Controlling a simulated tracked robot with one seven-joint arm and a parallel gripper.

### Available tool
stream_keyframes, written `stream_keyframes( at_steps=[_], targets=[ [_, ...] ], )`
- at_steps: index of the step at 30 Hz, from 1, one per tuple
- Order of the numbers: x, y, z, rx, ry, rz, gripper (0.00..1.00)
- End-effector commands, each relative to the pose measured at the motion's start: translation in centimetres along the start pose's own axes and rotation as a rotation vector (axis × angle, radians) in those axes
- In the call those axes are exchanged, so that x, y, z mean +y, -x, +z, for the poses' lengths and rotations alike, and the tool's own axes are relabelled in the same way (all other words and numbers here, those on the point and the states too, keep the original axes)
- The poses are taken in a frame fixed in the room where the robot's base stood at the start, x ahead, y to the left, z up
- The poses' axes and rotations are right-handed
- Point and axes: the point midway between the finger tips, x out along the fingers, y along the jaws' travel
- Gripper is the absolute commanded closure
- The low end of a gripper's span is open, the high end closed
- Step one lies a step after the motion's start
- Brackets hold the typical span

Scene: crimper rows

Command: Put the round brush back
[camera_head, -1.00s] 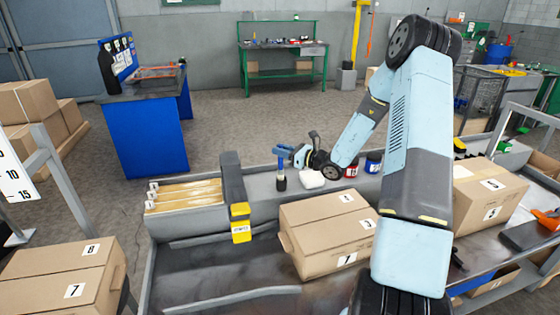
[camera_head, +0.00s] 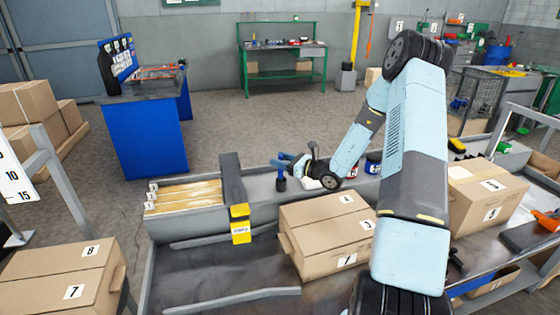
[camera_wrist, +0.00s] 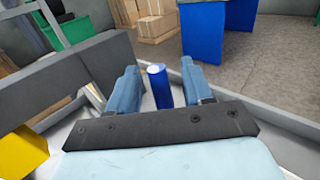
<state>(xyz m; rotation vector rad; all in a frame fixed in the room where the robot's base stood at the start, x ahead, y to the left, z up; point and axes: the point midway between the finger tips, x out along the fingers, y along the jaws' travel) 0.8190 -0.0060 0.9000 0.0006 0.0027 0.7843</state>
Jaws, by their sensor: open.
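A small upright object with a dark blue lower part, likely the round brush (camera_head: 281,184), stands in the long grey tray (camera_head: 262,208) behind the numbered box. Its top is hidden by my fingers in the head view. In the wrist view a blue cylindrical handle (camera_wrist: 158,86) stands between my two blue fingers, with a gap on each side. My gripper (camera_head: 285,163) is open and low over the tray, around the handle without closing on it. It also shows in the wrist view (camera_wrist: 158,80).
A grey divider (camera_head: 232,178) with a yellow label (camera_head: 240,230) stands left of the brush, beside wooden pieces (camera_head: 185,196). A carton (camera_head: 327,235) stands in front. Red and blue cans (camera_head: 373,164) are farther right.

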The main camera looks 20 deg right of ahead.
Motion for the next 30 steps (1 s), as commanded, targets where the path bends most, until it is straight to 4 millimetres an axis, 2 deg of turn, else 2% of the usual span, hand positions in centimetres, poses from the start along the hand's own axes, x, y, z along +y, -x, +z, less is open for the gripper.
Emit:
stream_keyframes(
  at_steps=[6, 8, 24, 30],
  targets=[
    [0.0, 0.0, -0.4, -0.001, -0.001, 0.000, 0.50],
    [-0.1, 0.7, -0.3, -0.001, 0.001, -0.001, 0.50],
    [-0.6, 10.6, -0.7, -0.001, 0.000, -0.001, 0.50],
    [-0.6, 12.9, -0.7, -0.002, 0.002, 0.001, 0.50]
  ],
)
